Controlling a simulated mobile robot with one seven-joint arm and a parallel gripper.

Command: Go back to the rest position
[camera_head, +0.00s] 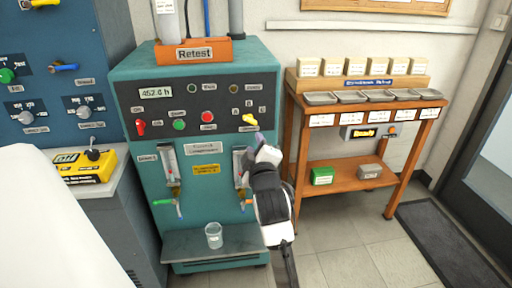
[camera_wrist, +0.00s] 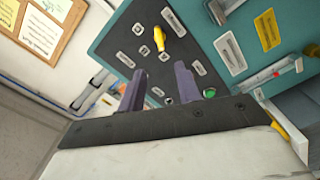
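My gripper (camera_head: 262,140) is raised in front of the right side of the teal test bench (camera_head: 215,225), just below the yellow selector knob (camera_head: 250,119). In the wrist view, its two purple fingers (camera_wrist: 160,78) stand apart with nothing between them. The yellow knob (camera_wrist: 159,38) shows beyond the fingertips, apart from them in that view. My forearm hides part of the bench's lower right side and its right gauge.
A glass beaker (camera_head: 214,235) stands on the bench's lower shelf. A wooden rack (camera_head: 345,172) with trays and boxes stands to the right. A yellow device (camera_head: 85,165) sits on the left counter. Floor (camera_head: 350,240) is clear in front of the rack, beside a dark mat (camera_head: 440,240).

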